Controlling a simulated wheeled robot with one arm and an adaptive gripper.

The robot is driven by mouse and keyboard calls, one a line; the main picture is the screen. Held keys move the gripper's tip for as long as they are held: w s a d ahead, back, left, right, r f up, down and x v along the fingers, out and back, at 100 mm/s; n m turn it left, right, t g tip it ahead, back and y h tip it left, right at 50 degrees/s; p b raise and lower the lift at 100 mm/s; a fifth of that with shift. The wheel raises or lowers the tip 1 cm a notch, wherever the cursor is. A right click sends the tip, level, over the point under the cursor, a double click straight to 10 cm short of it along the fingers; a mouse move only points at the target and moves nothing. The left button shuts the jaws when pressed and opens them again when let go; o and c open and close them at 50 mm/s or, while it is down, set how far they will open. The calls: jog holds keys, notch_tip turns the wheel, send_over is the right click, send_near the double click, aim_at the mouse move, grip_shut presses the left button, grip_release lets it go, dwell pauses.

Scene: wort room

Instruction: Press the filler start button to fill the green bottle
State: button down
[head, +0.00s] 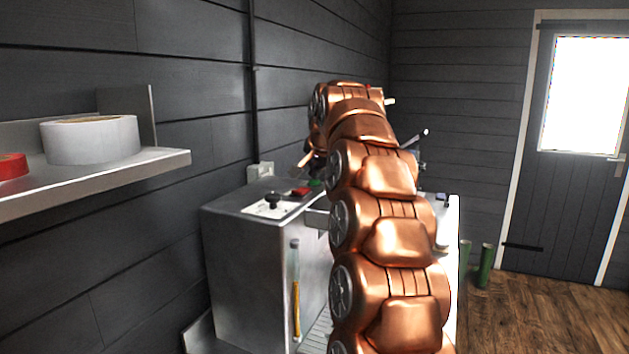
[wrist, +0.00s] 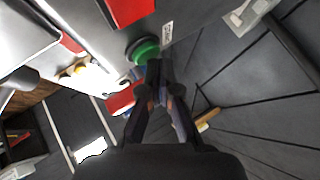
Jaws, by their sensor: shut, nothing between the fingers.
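The filler (head: 262,235) is a metal cabinet against the left wall, with controls on its top. A green button (head: 316,183) shows there beside a red one; it also shows in the wrist view as a round green button (wrist: 142,50). My gripper (wrist: 154,72) is shut and empty, its fingertips just beside or over the green button's edge. I cannot tell whether they touch it. In the head view my copper arm hides most of the gripper and part of the filler. I cannot make out a green bottle at the filler.
A red button (head: 300,191) and a black knob (head: 272,200) sit on the filler top. A sight tube (head: 295,290) with amber liquid is on its front. A shelf (head: 100,180) with tape rolls juts out at left. Green cylinders (head: 485,266) stand on the floor at right.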

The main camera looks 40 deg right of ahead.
aim_at(316, 181)
jog(key=shift+r, duration=0.5)
jog(key=shift+r, duration=0.1)
jog(key=shift+r+p, duration=1.9)
jog(key=shift+r, duration=0.55)
